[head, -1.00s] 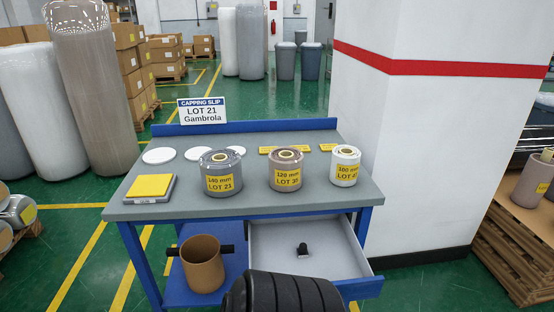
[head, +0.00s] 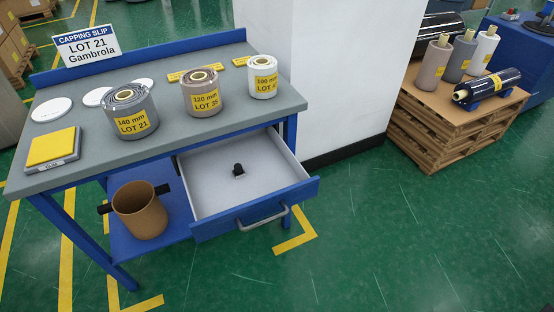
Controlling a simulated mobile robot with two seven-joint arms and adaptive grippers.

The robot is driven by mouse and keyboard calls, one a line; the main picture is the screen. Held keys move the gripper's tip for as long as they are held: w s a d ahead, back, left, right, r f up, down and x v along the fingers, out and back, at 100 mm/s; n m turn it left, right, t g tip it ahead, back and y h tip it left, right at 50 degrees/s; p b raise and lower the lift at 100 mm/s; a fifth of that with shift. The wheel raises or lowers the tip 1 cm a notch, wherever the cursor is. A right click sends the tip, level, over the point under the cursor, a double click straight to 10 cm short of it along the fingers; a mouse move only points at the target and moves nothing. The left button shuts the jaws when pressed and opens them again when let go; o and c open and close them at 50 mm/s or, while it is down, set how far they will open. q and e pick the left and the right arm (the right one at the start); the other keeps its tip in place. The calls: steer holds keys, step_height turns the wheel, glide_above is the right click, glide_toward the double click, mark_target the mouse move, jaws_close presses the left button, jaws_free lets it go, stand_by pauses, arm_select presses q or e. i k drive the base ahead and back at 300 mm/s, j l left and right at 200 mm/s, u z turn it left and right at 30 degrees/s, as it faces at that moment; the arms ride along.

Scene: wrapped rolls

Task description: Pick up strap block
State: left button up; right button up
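A small black block-like object (head: 239,170) lies inside the open drawer (head: 208,201) of the workbench, near the middle of its pale floor. It is the thing here that looks most like the strap block, but it is too small to make out a strap. Nothing touches it except the drawer floor. Neither of my grippers shows in the head view.
The workbench (head: 60,98) holds three labelled rolls, white discs, a yellow-topped pad (head: 52,147) and a sign (head: 87,45). A brown bin (head: 140,212) stands on its lower shelf. A white pillar and a loaded pallet (head: 455,110) stand right. Floor before the drawer is clear.

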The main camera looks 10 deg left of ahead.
mark_target(238, 171)
steer(key=j+u, duration=0.1)
steer(key=u, duration=0.35)
steer(key=i+j+z, duration=0.1)
steer(key=j+z, duration=0.65)
steer(key=j, duration=0.15)
steer(key=j+z, duration=0.35)
steer(key=j, duration=0.15)
